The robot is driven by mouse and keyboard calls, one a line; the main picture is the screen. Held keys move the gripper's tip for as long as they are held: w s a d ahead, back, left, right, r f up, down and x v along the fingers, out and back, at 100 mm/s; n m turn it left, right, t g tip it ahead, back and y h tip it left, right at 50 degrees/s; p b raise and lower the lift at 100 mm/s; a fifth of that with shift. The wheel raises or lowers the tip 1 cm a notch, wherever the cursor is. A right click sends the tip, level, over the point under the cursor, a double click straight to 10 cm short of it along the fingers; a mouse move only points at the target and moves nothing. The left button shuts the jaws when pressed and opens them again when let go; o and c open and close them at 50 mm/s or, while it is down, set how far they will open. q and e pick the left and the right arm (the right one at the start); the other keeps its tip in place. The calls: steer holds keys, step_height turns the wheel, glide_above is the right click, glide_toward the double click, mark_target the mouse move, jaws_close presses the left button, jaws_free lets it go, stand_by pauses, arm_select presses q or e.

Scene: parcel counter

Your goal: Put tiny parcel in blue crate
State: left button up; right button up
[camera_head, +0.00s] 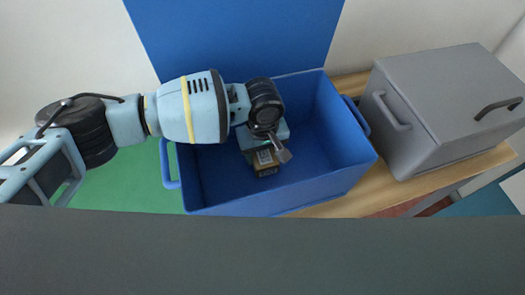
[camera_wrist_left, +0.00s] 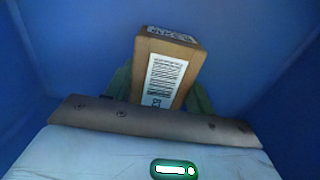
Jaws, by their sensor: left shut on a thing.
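The tiny parcel (camera_head: 266,160) is a small brown box with a white barcode label. In the head view it is inside the blue crate (camera_head: 340,165), under my left gripper (camera_head: 274,153). My left gripper reaches down into the crate from the left and is shut on the parcel. In the left wrist view the parcel (camera_wrist_left: 166,72) stands out beyond the gripper's edge, between greenish fingers (camera_wrist_left: 160,92), with blue crate walls around it. Whether the parcel touches the crate floor is not clear. My right gripper is not in view.
A grey lidded box (camera_head: 430,105) with handles stands right of the crate on a wooden counter (camera_head: 375,200). A green surface (camera_head: 125,180) lies left of the crate. A blue panel (camera_head: 235,35) is behind it. A dark grey edge (camera_head: 260,255) crosses the front.

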arm_select(q)
steer(key=shift+f, duration=0.15)
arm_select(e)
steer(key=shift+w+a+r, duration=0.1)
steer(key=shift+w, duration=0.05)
arm_select(q)
steer(key=o, duration=1.1)
step_height(320, 180, up, 11)
steer(key=shift+r+p, duration=0.1)
steer(key=shift+p, duration=0.65)
steer(key=shift+r, duration=0.55)
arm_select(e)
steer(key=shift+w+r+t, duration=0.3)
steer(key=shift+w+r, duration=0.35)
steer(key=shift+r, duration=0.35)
